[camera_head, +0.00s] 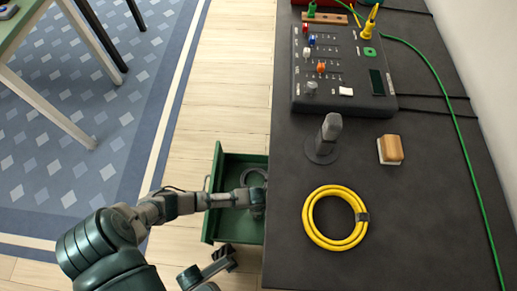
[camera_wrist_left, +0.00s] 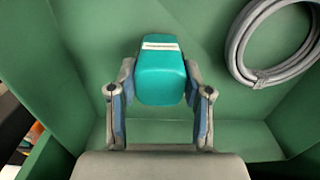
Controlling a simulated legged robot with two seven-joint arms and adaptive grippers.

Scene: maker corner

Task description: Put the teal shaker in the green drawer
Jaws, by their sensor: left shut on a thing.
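The teal shaker (camera_wrist_left: 160,82) is between the fingers of my left gripper (camera_wrist_left: 160,100) in the left wrist view, with a pale label strip on its end. The gripper is shut on it. Behind it is the green inside of the drawer; I cannot tell whether the shaker touches the drawer floor. In the head view the green drawer (camera_head: 232,160) is pulled out from the dark bench, and my left gripper (camera_head: 258,203) reaches down into it. The shaker is hidden there. My other arm's end (camera_head: 222,260) shows low in the head view, outside the drawer; its fingers are unclear.
A grey coiled cable (camera_wrist_left: 236,50) lies in the drawer beside the shaker. On the bench (camera_head: 420,215) are a yellow cable coil (camera_head: 312,226), a grey stand (camera_head: 327,140), a wooden-topped block (camera_head: 391,149) and a control panel (camera_head: 345,70). Wooden floor (camera_head: 215,100) is left of the drawer.

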